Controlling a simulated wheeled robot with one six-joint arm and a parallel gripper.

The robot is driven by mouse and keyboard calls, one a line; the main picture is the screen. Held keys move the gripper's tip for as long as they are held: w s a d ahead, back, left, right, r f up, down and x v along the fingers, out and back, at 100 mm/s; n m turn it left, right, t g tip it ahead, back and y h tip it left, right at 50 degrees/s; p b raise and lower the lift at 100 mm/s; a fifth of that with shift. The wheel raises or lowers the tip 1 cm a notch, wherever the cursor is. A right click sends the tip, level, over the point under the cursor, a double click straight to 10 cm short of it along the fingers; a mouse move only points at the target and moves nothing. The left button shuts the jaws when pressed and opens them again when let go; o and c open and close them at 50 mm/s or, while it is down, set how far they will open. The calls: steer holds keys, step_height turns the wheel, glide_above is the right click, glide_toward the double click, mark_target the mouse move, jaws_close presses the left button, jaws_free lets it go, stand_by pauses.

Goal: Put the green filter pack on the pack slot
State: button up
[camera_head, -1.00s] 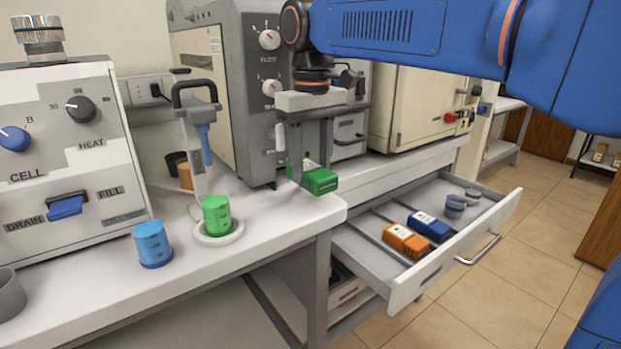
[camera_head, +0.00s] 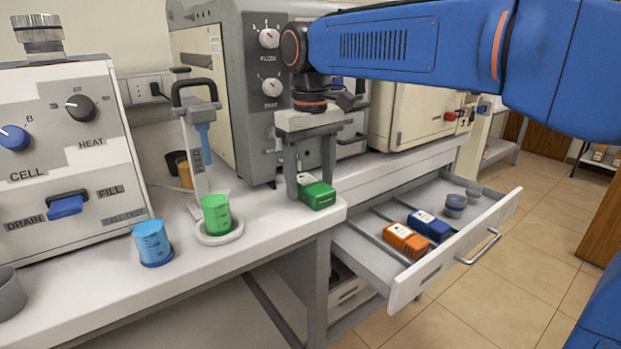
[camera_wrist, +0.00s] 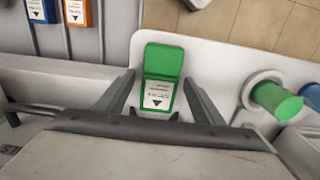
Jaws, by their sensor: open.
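The green filter pack (camera_head: 317,194) lies on the white bench top near its right front corner, in front of the grey machine. It has a white label and also shows in the wrist view (camera_wrist: 164,62). My gripper (camera_head: 310,192) is open above the bench, with its fingers on either side of the pack. In the wrist view the fingers (camera_wrist: 158,92) stand apart, with gaps between them and the pack. I cannot make out a pack slot for certain.
A green beaker (camera_head: 216,215) on a round white stand and a blue beaker (camera_head: 152,243) are to the left. The open drawer (camera_head: 437,262) at right holds an orange pack (camera_head: 405,240), a blue pack (camera_head: 430,225) and small round containers.

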mark_target(311, 183)
steer(key=shift+r, duration=0.1)
step_height(311, 183, up, 12)
stand_by(0.5)
steer(key=s+d+f+m+t, duration=0.1)
steer(key=s+d+f+m, duration=0.1)
steer(key=s+d+f, duration=0.45)
steer(key=s+d+f+m+t, duration=0.1)
steer(key=d+f, duration=0.3)
steer(key=d, duration=0.6)
steer(key=s+d+f+m+t, duration=0.1)
steer(key=s+d+f, duration=0.4)
steer(key=f, duration=0.5)
steer(key=s+d+f+m+t, duration=0.1)
steer(key=s+d+f+m, duration=0.1)
steer(key=s+d+f, duration=0.3)
steer(key=s+f, duration=0.3)
steer(key=f, duration=0.2)
steer(key=shift+d+m+t, duration=0.25)
steer(key=shift+m+t, duration=0.15)
